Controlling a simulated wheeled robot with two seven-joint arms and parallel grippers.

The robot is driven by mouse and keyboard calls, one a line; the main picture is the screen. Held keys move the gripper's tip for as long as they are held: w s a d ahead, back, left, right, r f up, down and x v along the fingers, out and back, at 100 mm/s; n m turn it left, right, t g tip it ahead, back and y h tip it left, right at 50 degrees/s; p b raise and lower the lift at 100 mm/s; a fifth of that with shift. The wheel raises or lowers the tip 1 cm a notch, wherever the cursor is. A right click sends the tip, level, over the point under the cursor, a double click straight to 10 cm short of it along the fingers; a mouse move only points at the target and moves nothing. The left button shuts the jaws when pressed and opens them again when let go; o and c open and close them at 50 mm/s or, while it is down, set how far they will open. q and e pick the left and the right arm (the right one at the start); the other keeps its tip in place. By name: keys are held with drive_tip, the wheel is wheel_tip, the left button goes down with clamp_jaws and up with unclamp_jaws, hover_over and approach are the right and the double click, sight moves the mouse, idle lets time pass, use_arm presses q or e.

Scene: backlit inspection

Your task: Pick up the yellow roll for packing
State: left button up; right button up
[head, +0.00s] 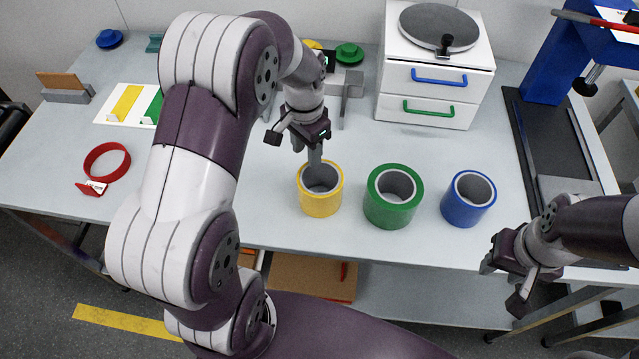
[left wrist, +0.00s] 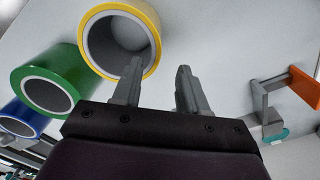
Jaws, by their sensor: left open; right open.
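The yellow roll (head: 320,208) stands upright on the grey table, left of the green and blue rolls. It also shows in the left wrist view (left wrist: 153,24), with its hollow core facing the camera. My left gripper (head: 313,155) is open at the roll's far rim, pointing down. In the left wrist view its jaws (left wrist: 160,70) are apart; one fingertip overlaps the roll's rim and the other appears outside it. Whether either touches the roll, I cannot tell. My right gripper (head: 501,285) is open and empty near the table's front right edge.
A green roll (head: 393,212) and a blue roll (head: 466,212) stand close by on the right. A white drawer unit (head: 425,95) is behind. A red ring (head: 87,165) lies at the left. A blue stand (head: 560,60) is at the back right.

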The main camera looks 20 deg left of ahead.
sight(306, 165)
use_arm(q)
drive_tip(key=f, duration=0.5)
drive_tip(key=f+p, duration=0.1)
drive_tip(key=f, duration=0.1)
drive_tip(key=shift+s+f, duration=0.15)
drive_tip(key=shift+s, duration=0.25)
drive_tip(key=shift+s+d, duration=0.1)
drive_tip(key=shift+d, duration=0.1)
drive_tip(key=c, duration=0.3)
clamp_jaws()
